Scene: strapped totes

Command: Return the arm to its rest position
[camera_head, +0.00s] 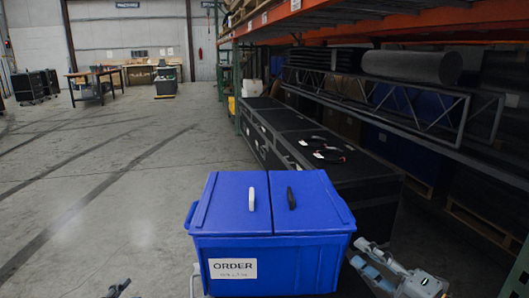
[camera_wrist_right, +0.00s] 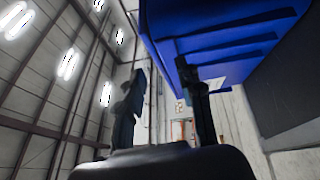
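A blue tote (camera_head: 275,250) with a white ORDER label stands at the bottom centre of the head view. Its two lid flaps are closed, one with a white strap or handle piece and one with a black one. My right gripper (camera_head: 361,254) is beside the tote's right side, low in the view. In the right wrist view its two dark fingers (camera_wrist_right: 160,70) stand apart with nothing between them, and the blue tote (camera_wrist_right: 225,35) fills the upper right. Part of my left arm or gripper (camera_head: 118,289) shows at the bottom left edge; its fingers are not clear.
Black cases (camera_head: 300,135) with coiled cables on top line the right side, below an orange-beamed rack (camera_head: 400,20). A dark metal truss (camera_head: 380,97) lies on the rack. The concrete floor (camera_head: 110,190) on the left is open. A workbench (camera_head: 95,85) stands far back.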

